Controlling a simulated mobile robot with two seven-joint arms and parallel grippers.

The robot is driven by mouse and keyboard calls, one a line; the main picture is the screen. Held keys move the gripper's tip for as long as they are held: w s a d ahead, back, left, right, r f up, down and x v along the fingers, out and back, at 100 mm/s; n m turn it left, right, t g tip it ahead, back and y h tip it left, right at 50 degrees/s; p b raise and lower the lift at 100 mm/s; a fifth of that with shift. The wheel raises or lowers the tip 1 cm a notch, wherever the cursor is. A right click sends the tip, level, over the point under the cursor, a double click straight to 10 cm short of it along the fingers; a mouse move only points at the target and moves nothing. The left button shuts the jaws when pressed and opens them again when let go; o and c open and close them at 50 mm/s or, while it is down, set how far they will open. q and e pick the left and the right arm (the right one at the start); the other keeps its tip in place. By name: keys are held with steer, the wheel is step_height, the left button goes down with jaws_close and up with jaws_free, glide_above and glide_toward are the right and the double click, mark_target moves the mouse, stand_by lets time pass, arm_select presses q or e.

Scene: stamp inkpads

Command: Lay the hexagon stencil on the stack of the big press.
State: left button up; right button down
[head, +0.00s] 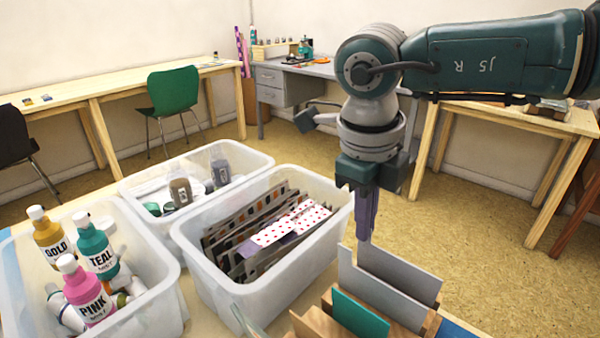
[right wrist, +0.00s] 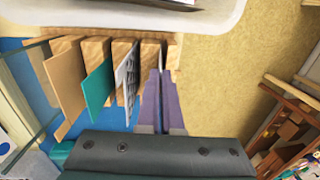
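My right gripper (head: 364,236) points down at a slotted wooden rack at the front right. Its purple fingers are close together at the top edge of a grey plate (head: 398,276) standing in the rack. In the right wrist view the fingers (right wrist: 162,72) lie on both sides of a thin upright plate seen edge-on, and they look shut on it. The plate's face is turned away there, so I cannot tell its cut-out shape. No hexagon shape can be made out. The big press and its stack are not in view. My left gripper is not in view.
The rack also holds a teal plate (head: 360,314), which shows in the right wrist view (right wrist: 99,83) beside a tan plate (right wrist: 66,80) and a patterned white one (right wrist: 128,76). A clear bin of dark plates (head: 222,286) and a bin of paint bottles (head: 150,318) stand left.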

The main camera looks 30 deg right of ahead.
step_height(320, 180, up, 7)
steer(key=a+p, duration=0.1)
steer(key=p, duration=0.5)
steer(key=shift+s+r, duration=0.2)
